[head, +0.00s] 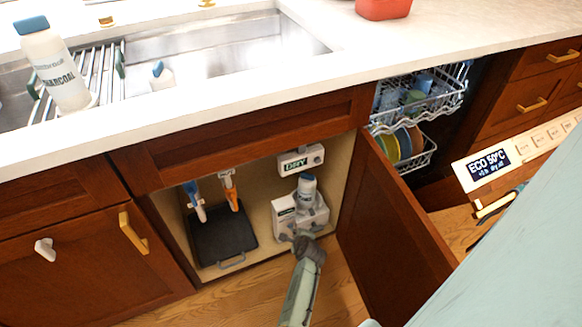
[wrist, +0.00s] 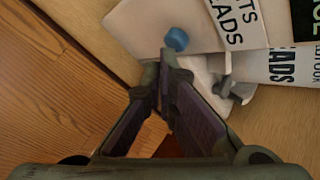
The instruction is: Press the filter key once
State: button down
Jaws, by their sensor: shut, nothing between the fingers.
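My gripper (head: 302,238) is shut and empty, low in the open cabinet, at the front of a white box (head: 284,221) with a bottle in it. In the wrist view my fingertips (wrist: 165,62) are together just below a round blue knob or button (wrist: 176,39) on a white surface; I cannot tell if they touch. No key marked as filter is readable. A pale control panel (head: 490,183) at the right shows "ECO 50°C" on a dark display, with a row of small keys (head: 538,140) whose labels are too small to read.
The open cabinet door (head: 387,225) stands right of my arm. A dark tray (head: 222,240) lies left in the cabinet, below two hanging brushes. A small white unit (head: 301,160) hangs above the box. The dishwasher racks (head: 425,98) stand out at the right.

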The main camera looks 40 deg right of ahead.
jog(key=shift+w+d, duration=0.1)
jog(key=shift+w, duration=0.35)
dwell(0.5)
dwell(0.3)
jog(key=shift+s+a+p, duration=0.2)
jog(key=shift+s+p, duration=0.1)
jog(key=shift+s, duration=0.6)
jog(key=shift+s+a+p, duration=0.2)
jog(key=shift+s+p, duration=0.05)
jog(key=shift+s, duration=0.55)
jog(key=shift+s+a+p, duration=0.2)
jog(key=shift+s+p, duration=0.05)
jog(key=shift+s, duration=0.6)
jog(key=shift+s+a+p, duration=0.2)
jog(key=shift+s+p, duration=0.05)
jog(key=shift+s, duration=0.55)
jog(key=shift+f, duration=0.1)
